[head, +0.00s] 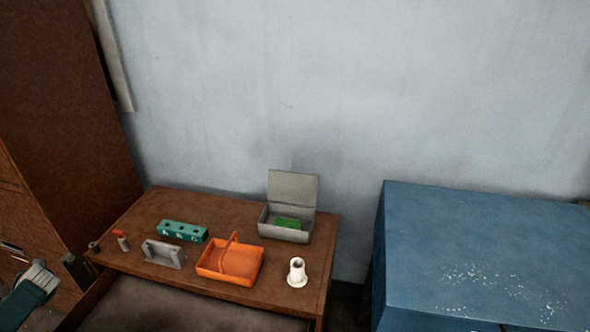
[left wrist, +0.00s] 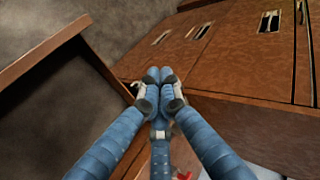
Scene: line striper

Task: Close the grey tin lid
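The grey tin (head: 264,222) stands at the back right of the brown wooden desk. Its lid (head: 292,188) is hinged at the back and stands open, roughly upright. A green item (head: 288,223) lies inside the tin. My left gripper (head: 38,283) is at the lower left edge of the head view, left of the desk and far from the tin. In the left wrist view its blue fingers (left wrist: 159,76) come together at the tips, with nothing visible between them. My right gripper is in neither view.
An orange basket (head: 240,262) with a raised handle, a white flanged piece (head: 297,273), a teal block (head: 183,231), a grey holder (head: 164,254) and a red-topped bottle (head: 121,240) stand on the desk (head: 140,213). A brown cabinet (head: 60,130) rises left; a blue box (head: 470,240) stands right.

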